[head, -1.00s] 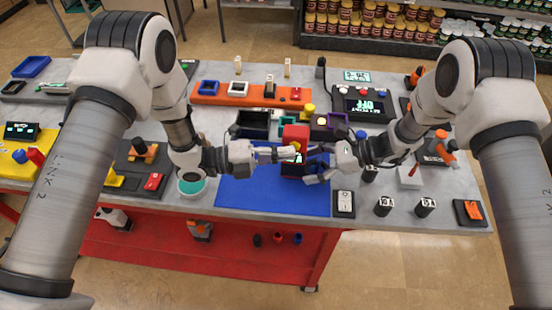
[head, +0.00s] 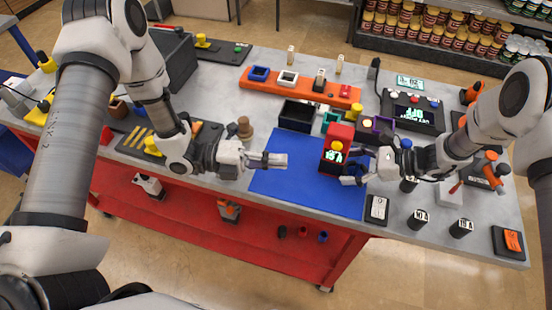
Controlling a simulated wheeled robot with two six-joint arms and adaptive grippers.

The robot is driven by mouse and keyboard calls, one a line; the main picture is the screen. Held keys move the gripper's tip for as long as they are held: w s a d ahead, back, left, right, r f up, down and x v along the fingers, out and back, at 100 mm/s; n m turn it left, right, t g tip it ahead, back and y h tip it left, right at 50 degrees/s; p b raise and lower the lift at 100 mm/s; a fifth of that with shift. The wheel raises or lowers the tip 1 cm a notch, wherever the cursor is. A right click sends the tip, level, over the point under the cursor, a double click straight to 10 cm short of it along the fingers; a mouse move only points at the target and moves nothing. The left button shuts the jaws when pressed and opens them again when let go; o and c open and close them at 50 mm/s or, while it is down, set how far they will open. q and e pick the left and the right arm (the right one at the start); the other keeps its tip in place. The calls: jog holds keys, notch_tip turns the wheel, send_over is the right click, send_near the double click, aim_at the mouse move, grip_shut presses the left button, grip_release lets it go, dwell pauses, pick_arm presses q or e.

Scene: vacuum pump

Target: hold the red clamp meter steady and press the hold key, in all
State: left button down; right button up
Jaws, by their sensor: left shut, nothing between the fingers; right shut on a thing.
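The red clamp meter (head: 341,134) stands upright on the blue mat (head: 290,189), near its right side. Its front has a lit display (head: 333,155) and a yellow round key (head: 337,146). My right gripper (head: 359,168) comes from the right and is shut on the meter's lower right side; its fingers partly hide that side. My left gripper (head: 280,160) is shut and empty. It hangs over the mat to the left of the meter, apart from it, with its fingertips pointing at it.
Behind the mat are a black open box (head: 297,115) and an orange strip (head: 300,84) with several devices. A dark panel with displays (head: 412,112) is at the back right. A switch plate (head: 377,208) and small dark cylinders (head: 418,219) lie right of the mat. The mat's front is bare.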

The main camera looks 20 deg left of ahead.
dwell(0.4)
jog(key=o, duration=0.8)
jog(key=shift+c, duration=0.2)
